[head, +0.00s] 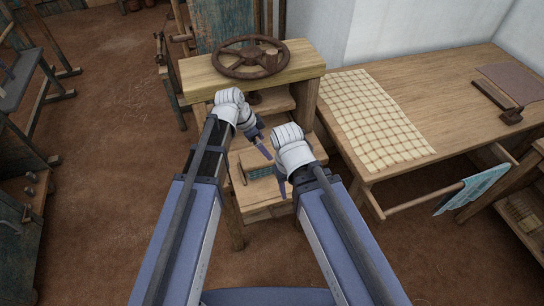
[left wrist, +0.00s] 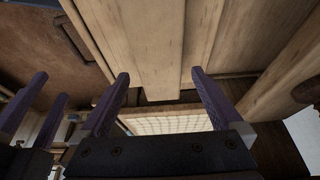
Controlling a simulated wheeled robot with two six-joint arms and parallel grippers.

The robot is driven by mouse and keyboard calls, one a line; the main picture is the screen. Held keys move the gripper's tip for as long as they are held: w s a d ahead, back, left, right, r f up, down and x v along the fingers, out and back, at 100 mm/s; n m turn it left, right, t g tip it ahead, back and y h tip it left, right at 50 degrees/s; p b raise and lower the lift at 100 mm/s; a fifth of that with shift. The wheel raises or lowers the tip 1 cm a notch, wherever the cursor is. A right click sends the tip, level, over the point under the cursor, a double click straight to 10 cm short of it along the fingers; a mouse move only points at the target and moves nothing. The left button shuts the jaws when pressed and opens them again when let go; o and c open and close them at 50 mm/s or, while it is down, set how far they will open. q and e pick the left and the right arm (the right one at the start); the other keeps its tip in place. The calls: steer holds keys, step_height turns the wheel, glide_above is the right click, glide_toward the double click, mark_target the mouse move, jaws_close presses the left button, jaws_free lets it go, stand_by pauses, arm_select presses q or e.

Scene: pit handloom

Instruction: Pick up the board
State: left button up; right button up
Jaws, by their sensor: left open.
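A small pale wooden board (head: 262,195) appears to lie on the lower shelf of the wooden stand, partly hidden by my arms; I cannot tell surely which piece is the task's board. My left gripper (head: 265,150) is over the stand's front, its fingers apart. In the left wrist view, pale planks (left wrist: 150,45) lie beyond the open left fingers (left wrist: 160,85), with nothing held between them. My right gripper (head: 282,188) is beside the left one, mostly hidden by its own wrist. Its two separate fingers (left wrist: 45,95) show at the left of the left wrist view, with a gap between them.
A dark spoked wheel (head: 251,57) lies on top of the stand (head: 305,70). At right, a long table (head: 440,110) carries a checked cloth (head: 375,118). A blue cloth (head: 472,188) hangs on a rail below it. The earthen floor (head: 110,120) at left is mostly clear.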

mark_target(272, 153)
arm_select(q)
steer(key=b+x, duration=0.4)
steer(key=x, duration=0.1)
steer(key=shift+d, duration=0.15)
steer(key=c, duration=1.2)
